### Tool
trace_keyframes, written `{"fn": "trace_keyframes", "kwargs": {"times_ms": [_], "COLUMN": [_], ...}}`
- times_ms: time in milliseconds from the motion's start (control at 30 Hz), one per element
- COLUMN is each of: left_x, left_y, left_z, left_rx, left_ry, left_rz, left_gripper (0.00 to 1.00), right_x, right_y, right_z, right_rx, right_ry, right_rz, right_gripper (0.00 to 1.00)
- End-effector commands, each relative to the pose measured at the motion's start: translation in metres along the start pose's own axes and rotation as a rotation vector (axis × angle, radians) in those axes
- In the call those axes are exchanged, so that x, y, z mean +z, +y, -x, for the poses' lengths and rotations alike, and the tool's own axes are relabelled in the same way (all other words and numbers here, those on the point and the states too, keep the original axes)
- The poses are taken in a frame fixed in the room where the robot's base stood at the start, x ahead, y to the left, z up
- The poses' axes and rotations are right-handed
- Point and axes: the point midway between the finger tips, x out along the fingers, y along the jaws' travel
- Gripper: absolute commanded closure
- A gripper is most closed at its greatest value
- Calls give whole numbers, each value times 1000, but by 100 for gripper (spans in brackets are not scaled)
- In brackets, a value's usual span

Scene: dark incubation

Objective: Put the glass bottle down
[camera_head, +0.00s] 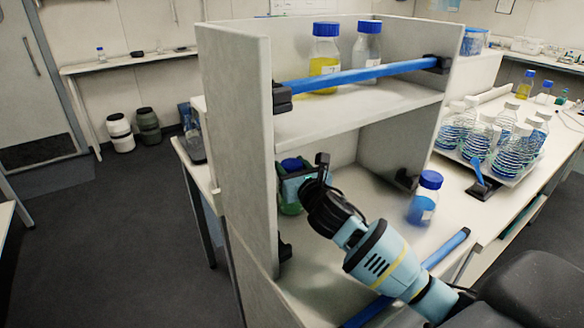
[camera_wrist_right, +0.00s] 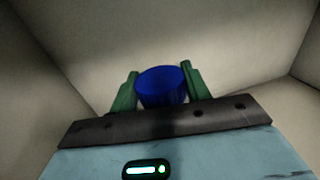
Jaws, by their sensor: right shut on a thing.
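A glass bottle with a blue cap (camera_head: 291,164) is at the left of the lower shelf compartment, close to the side wall. My right gripper (camera_head: 292,186) is shut on this bottle, and its body is mostly hidden behind the gripper. In the right wrist view the blue cap (camera_wrist_right: 162,86) shows between the two green fingers of the gripper (camera_wrist_right: 160,92). I cannot tell whether the bottle's base touches the shelf. My left gripper is not in view.
A second blue-capped bottle (camera_head: 424,197) stands on the lower shelf to the right. Two bottles stand on the upper shelf (camera_head: 345,112) behind a blue bar (camera_head: 360,75). A rack of flasks (camera_head: 520,172) is at the right. The lower shelf's middle is clear behind my arm.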

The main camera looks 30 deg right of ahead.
Motion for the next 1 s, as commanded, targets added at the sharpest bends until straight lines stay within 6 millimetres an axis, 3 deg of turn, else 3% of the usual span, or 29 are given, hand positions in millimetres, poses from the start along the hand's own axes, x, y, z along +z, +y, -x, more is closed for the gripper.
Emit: {"fn": "trace_keyframes", "kwargs": {"times_ms": [467,500,600,667,1000], "left_x": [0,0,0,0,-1], "left_y": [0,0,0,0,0], "left_z": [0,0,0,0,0], "left_rx": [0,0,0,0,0], "left_ry": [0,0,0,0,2], "left_rz": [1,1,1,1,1], "left_gripper": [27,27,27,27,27], "right_x": [-4,-5,-5,-5,-1], "right_y": [0,0,0,0,0], "right_z": [0,0,0,0,0], "right_rx": [0,0,0,0,0], "right_ry": [-4,-2,-2,-1,-3], "right_rz": [1,1,1,1,-1], "right_gripper": [100,49,36,31,31]}}
